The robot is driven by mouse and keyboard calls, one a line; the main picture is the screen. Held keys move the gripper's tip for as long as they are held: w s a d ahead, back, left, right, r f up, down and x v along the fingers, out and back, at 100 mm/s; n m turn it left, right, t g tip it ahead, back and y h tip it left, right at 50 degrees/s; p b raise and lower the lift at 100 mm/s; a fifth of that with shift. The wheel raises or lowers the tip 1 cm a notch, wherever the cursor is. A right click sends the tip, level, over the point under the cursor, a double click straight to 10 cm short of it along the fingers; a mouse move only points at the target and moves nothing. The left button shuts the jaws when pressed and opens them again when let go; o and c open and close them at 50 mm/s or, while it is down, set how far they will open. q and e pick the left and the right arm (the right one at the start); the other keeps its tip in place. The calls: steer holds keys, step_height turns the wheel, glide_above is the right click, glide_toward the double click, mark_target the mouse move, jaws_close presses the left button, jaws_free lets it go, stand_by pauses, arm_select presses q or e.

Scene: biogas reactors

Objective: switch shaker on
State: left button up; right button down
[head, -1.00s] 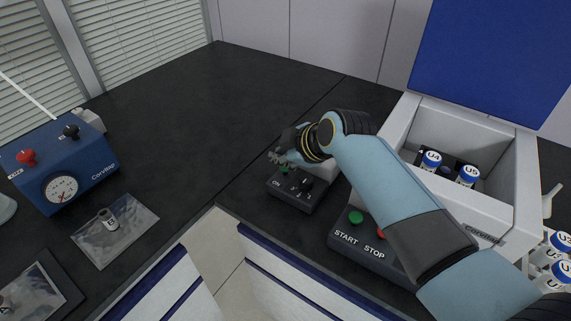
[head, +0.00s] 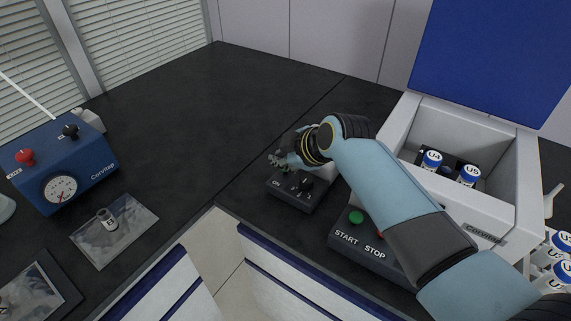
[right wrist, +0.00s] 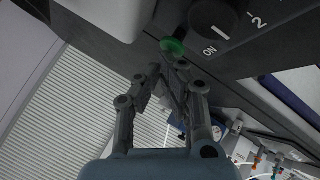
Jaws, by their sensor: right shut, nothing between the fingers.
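A dark control box (head: 300,190) stands at the front of the bench. It bears an ON label, a black dial (head: 306,184) and numbers. The right wrist view shows its green button (right wrist: 173,46) beside the dial (right wrist: 212,18). My right gripper (head: 279,160) is shut and empty, at the box's back left, and covers the button in the head view. Its fingertips (right wrist: 168,68) are close to the button in the right wrist view; I cannot tell whether they touch. My forearm hides what stands behind the box. My left gripper is not in view.
A START/STOP panel (head: 352,242) lies under my right forearm. Behind it, an open white box (head: 522,185) with a blue lid (head: 490,60) holds capped vials (head: 431,160). A blue gauge unit (head: 62,165) stands left. The bench middle is clear.

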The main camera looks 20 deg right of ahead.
steer(key=shift+f+b, duration=0.35)
steer(key=shift+f, duration=0.2)
steer(key=shift+r, duration=0.15)
stand_by(0.4)
steer(key=shift+r+p, duration=0.85)
steer(key=shift+p, duration=0.15)
step_height(320, 180, up, 6)
steer(key=p, duration=0.5)
steer(key=shift+p, duration=0.4)
